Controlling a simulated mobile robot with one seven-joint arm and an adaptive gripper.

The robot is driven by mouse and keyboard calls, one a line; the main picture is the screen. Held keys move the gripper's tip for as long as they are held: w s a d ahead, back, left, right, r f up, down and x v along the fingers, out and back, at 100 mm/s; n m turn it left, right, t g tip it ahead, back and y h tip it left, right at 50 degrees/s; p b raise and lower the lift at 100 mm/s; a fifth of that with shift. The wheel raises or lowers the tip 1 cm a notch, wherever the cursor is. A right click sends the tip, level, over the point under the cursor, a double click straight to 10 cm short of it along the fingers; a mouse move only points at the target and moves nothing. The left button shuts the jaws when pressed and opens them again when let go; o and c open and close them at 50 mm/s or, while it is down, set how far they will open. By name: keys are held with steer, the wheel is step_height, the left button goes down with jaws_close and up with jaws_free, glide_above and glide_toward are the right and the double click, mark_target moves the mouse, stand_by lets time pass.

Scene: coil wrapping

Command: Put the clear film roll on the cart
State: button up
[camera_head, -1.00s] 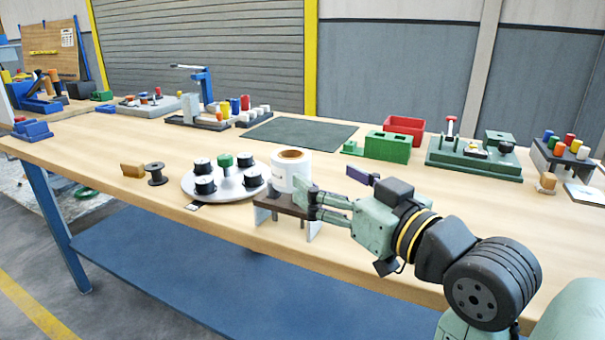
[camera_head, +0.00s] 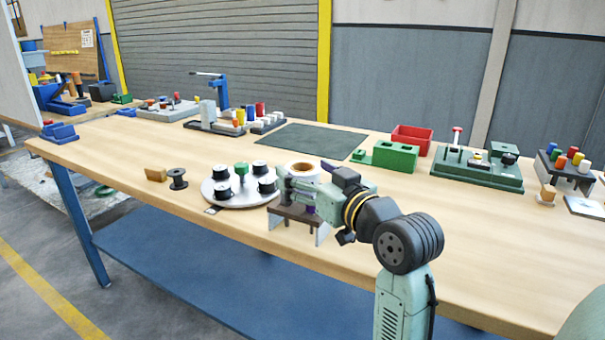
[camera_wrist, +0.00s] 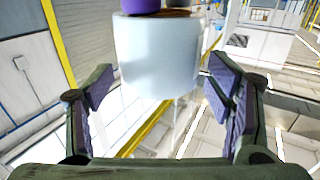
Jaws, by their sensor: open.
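The clear film roll (camera_head: 305,166), whitish with a brown core, is partly hidden behind my gripper (camera_head: 286,184) in the head view. It appears to stand on or just behind a small stand with a brown top (camera_head: 294,212) and pale legs, near the table's front edge. In the wrist view the roll (camera_wrist: 160,58) is ahead, between my two spread fingers with purple pads. My gripper is open, with a gap on each side of the roll. A purple piece shows above the roll there. No cart can be clearly made out.
A round grey turntable (camera_head: 229,200) with several black spools stands just left of the roll. A black spool (camera_head: 178,179) and a tan block (camera_head: 155,174) lie further left. A dark green mat (camera_head: 312,142) is behind. Green fixtures (camera_head: 396,156) and a red bin (camera_head: 411,138) stand at the back right.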

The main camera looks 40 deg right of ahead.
steer(key=shift+w+d, duration=0.15)
steer(key=shift+w, duration=0.8)
steer(key=c, duration=1.5)
steer(key=shift+o, duration=0.2)
